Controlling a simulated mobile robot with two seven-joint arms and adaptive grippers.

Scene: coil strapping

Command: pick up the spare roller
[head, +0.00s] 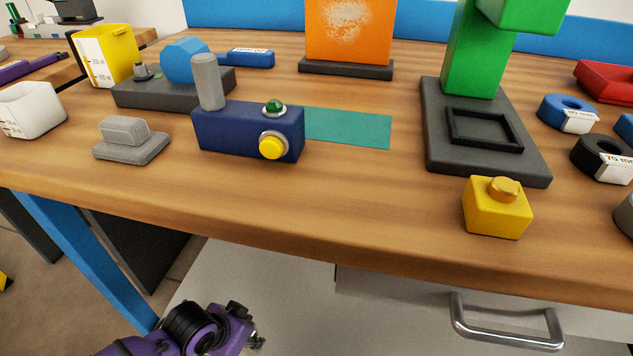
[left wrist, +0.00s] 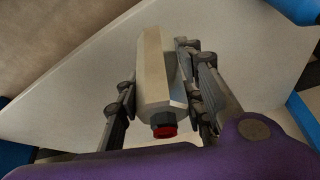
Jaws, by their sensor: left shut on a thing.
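My left gripper (head: 248,335) is low in front of the bench, below the tabletop, at the bottom of the head view. In the left wrist view its fingers (left wrist: 160,85) are shut on a pale, long faceted piece (left wrist: 155,65) with a black collar and red end. I cannot tell whether this is the spare roller; the head view does not show it. A grey upright cylinder (head: 207,82), possibly a roller, stands at the left end of a dark blue box (head: 225,130) on the bench. My right gripper is not in view.
The wooden bench (head: 340,195) has a drawer handle (head: 507,325) below its front edge. A yellow block (head: 495,210) stands near that edge. A green press (head: 478,55) on a dark base, dark and blue rings, and a grey stepped block (head: 127,135) stand around.

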